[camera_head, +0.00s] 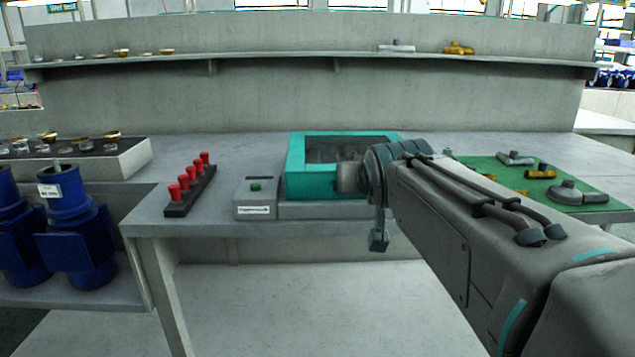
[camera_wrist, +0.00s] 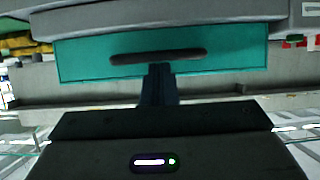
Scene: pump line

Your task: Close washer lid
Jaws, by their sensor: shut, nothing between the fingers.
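The washer (camera_head: 298,180) is a teal box with a dark window-like area on top, at the middle of the bench in the head view. I cannot tell from that view whether its lid is fully down. In the wrist view, a teal panel (camera_wrist: 230,55) carries a long dark handle (camera_wrist: 150,57). My gripper (camera_wrist: 159,70) is shut and empty, its fingertips at the handle's edge; I cannot tell whether they touch. In the head view my arm covers the washer's right front, and the fingertips are hidden.
A grey control box with a green button (camera_head: 256,188) and a rack of red-topped pieces (camera_head: 190,186) stand left of the washer. A green mat (camera_head: 483,164) with metal parts lies right. Blue pumps (camera_head: 78,230) stand at far left. A shelf (camera_head: 290,57) runs above.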

